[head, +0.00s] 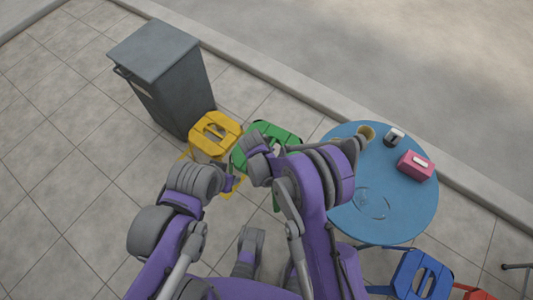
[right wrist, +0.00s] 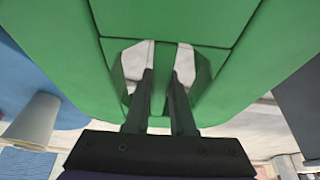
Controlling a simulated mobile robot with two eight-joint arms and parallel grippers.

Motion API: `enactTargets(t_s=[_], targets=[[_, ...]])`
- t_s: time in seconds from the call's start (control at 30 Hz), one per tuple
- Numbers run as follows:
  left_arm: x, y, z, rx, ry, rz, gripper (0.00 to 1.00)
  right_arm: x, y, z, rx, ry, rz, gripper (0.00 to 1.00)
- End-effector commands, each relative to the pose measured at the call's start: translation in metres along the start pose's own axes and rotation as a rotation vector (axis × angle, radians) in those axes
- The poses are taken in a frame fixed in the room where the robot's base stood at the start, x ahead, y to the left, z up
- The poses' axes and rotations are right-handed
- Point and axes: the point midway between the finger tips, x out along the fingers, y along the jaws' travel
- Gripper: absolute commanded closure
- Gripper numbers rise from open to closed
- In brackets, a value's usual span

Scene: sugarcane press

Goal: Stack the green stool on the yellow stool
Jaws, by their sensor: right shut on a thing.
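The yellow stool (head: 214,132) stands beside the grey bin, with its slotted seat facing up. The green stool (head: 284,134) is just right of it, partly hidden by my right arm. In the right wrist view the green seat (right wrist: 230,25) fills the upper part, close up. My right gripper (right wrist: 161,75) is shut on the green stool, with its fingers at the bar between two openings in the seat. I cannot tell whether the stool's feet touch the floor. My left gripper (head: 232,183) is in front of the yellow stool, apart from its seat; its fingers are unclear.
A grey bin (head: 160,75) stands behind left of the yellow stool. A round blue table (head: 400,210) at right holds a pink box (head: 416,165), a can (head: 395,137) and a cup (head: 366,132). A blue stool (head: 422,275) and a red stool (head: 472,293) are lower right. The tiled floor at left is clear.

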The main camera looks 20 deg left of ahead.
Motion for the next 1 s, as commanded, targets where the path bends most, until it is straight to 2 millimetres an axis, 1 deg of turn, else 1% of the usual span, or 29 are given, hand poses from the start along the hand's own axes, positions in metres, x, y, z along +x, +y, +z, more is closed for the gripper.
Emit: enactTargets(t_s=[0.03,0.5,0.67,1.0], targets=[[-0.005,0.000,-0.002,0.000,0.002,0.000,0.50,-0.008,0.000,-0.004,0.000,0.001,0.000,1.00],[-0.031,0.000,-0.014,0.000,0.011,0.000,0.50,-0.054,0.000,-0.022,-0.001,0.001,-0.001,1.00],[-0.033,0.000,-0.015,0.000,0.012,0.000,0.50,-0.060,0.000,-0.025,0.000,0.001,0.000,1.00],[-0.033,0.000,-0.015,0.000,0.012,0.000,0.50,-0.059,0.001,-0.025,-0.002,0.001,-0.001,1.00]])
